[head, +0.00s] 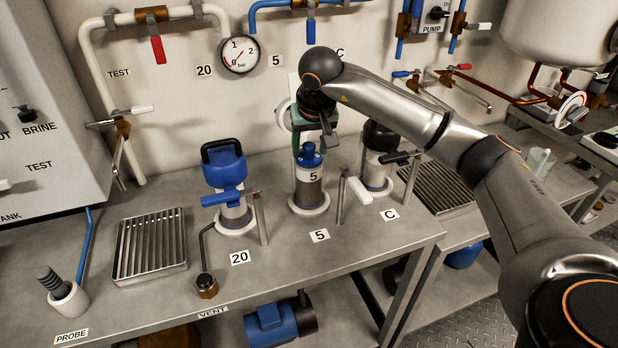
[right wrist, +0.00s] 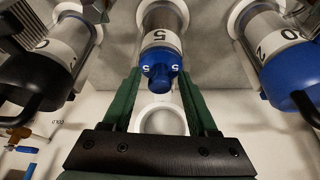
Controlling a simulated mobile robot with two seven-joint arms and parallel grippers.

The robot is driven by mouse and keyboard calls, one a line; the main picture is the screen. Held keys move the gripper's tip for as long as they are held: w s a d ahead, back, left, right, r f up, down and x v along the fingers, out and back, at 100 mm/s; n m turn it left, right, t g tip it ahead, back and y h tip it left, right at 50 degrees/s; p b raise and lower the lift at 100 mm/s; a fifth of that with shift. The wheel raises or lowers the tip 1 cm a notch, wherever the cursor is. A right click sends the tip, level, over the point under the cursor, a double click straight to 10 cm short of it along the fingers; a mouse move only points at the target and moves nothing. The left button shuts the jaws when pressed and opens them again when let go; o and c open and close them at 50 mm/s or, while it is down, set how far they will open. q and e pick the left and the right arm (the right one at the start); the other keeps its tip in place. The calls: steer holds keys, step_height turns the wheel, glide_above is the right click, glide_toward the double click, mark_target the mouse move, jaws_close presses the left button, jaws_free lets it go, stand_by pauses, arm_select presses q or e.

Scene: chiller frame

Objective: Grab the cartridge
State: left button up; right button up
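A steel cartridge with a blue knobbed cap and the label 5 (head: 309,188) stands upright in a white ring seat on the bench; it also shows in the right wrist view (right wrist: 164,38). My right gripper (head: 312,142) is just above its cap. In the right wrist view its green fingers (right wrist: 158,88) are spread, with the blue cap lying between and beyond their tips; I cannot tell whether they touch it. To the left stands cartridge 20 (head: 226,178) with a blue handled top. To the right stands cartridge C (head: 379,160) with a black top. My left gripper is not in view.
Lever valves on thin posts stand beside the cartridges, one with a blue handle (head: 230,196), one with a white handle (head: 360,190). A slatted drain tray (head: 150,245) and a probe in a white cup (head: 66,297) are at left. Pipes and a gauge (head: 239,54) line the wall.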

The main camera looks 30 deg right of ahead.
jaws_close()
stand_by(1.2)
